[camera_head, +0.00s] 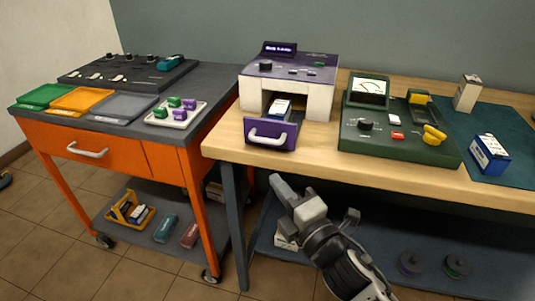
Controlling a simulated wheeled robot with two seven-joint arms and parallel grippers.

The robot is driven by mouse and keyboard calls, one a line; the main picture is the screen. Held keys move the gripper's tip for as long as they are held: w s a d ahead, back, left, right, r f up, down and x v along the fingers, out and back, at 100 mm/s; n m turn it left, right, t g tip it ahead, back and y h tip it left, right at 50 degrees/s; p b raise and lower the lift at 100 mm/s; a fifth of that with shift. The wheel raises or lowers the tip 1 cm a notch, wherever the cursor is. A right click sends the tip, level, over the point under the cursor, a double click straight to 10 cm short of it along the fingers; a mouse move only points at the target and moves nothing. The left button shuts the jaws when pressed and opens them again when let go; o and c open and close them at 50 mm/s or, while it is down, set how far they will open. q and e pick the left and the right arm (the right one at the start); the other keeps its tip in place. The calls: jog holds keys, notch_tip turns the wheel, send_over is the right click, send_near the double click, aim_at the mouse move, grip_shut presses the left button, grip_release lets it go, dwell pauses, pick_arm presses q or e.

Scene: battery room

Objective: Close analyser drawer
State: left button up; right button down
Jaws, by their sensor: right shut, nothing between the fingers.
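The analyser (291,78) is a white and purple box at the back of the wooden bench. Its purple-fronted drawer (270,134) stands pulled out toward me, with a grey bar handle (267,136) on its face. A small white and blue box (280,108) sits in the drawer. My right gripper (279,184) is in front of the bench, a little below and to the right of the drawer front. It is shut and empty, apart from the drawer. My left gripper is out of the picture.
A green meter unit (398,140) stands right of the analyser, and a blue and white box (489,154) lies on a dark mat (465,118). An orange cart (100,151) with trays stands at left. The bench front edge lies just behind my right gripper.

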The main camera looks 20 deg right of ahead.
jog(key=shift+w+d+r+p, duration=0.15)
jog(key=shift+w+r+p, duration=0.1)
jog(key=shift+w, duration=1.2)
jog(key=shift+w+d+r+p, duration=0.1)
jog(key=shift+w+r+p, duration=0.1)
jog(key=shift+w, duration=1.3)
jog(key=shift+w+d+r+p, duration=0.15)
jog(key=shift+w+r, duration=0.1)
jog(key=shift+w, duration=1.2)
